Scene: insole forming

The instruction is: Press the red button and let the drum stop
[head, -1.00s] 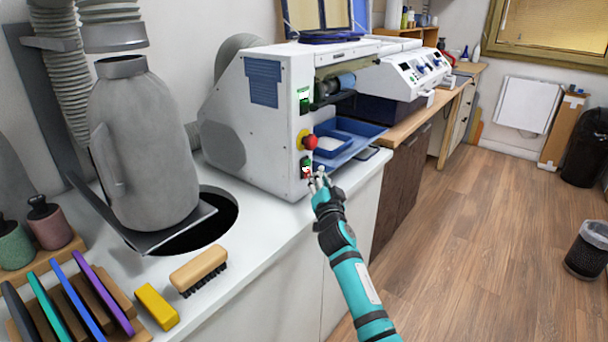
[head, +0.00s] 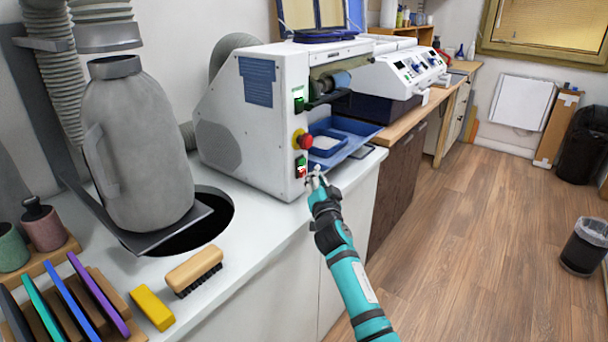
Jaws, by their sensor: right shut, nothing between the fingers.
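The white machine (head: 265,135) stands on the white counter. Its front edge carries an upper switch box (head: 298,99) with green on it, a red mushroom knob (head: 304,141) on a yellow base, and a lower switch box (head: 301,161) with a green part above a small red button (head: 301,172). The drum (head: 338,80) sits in the machine's opening; whether it turns cannot be told. My right gripper (head: 315,173) is shut and empty, its tips just right of the small red button. Contact cannot be told. My left gripper is out of view.
A blue tray (head: 362,127) juts from the machine just above and right of my right gripper. A grey duct collector (head: 135,150) stands over a round hole at left. A brush (head: 195,271), a yellow block (head: 152,307) and several coloured slats lie in front.

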